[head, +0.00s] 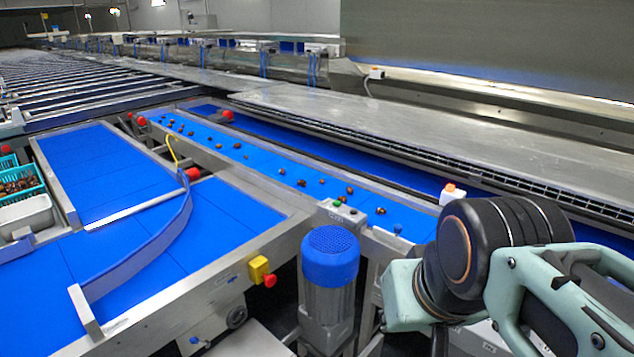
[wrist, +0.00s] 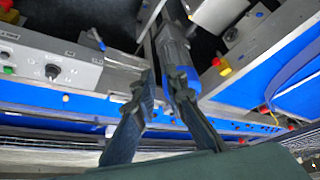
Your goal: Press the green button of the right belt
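In the head view, a small grey control box (head: 341,214) sits at the near end of the right belt (head: 268,172), which carries scattered dates. A small green button (head: 337,202) shows on top of the box. In the wrist view, a grey control panel (wrist: 40,60) with a black dial lies at the left, and a green button (wrist: 8,70) shows near its left edge. My gripper (wrist: 162,82) is open, its two dark fingers apart with nothing held between them. It is to the right of the panel, not touching it. The fingers are not visible in the head view.
A blue-capped motor (head: 330,262) stands below the box. A yellow box with a red emergency button (head: 269,280) is on the left belt's frame. An orange-topped white device (head: 452,193) stands near my arm. Teal crates (head: 22,182) are at far left.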

